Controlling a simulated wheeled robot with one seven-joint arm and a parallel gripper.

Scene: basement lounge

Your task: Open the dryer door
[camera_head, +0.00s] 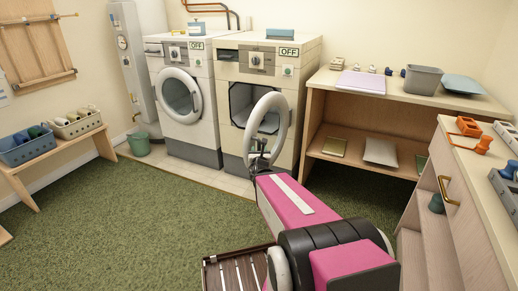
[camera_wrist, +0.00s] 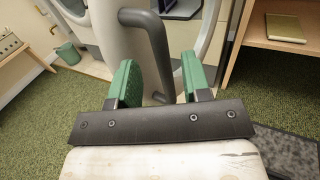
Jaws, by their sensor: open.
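The right-hand cream machine (camera_head: 233,67), which I take to be the dryer, has its round door (camera_head: 281,128) swung out from the front, so its dark-rimmed opening (camera_head: 236,105) shows. The pale door (camera_wrist: 112,38) fills the upper middle of the wrist view, with a dark bar handle (camera_wrist: 155,50) on it. My gripper (camera_head: 258,162) is low in front of the door. In the wrist view my gripper (camera_wrist: 158,88) has its green fingers apart, with the handle's lower part between them. I cannot tell whether either finger touches the handle.
A similar machine (camera_head: 155,125) with a round door, which looks shut, stands to the left. A wooden shelf unit (camera_head: 313,125) is close on the right, and a drawer cabinet (camera_head: 462,205) at the near right. A green bucket (camera_head: 139,144) stands by the left machine. Green carpet (camera_head: 120,220) is open at left.

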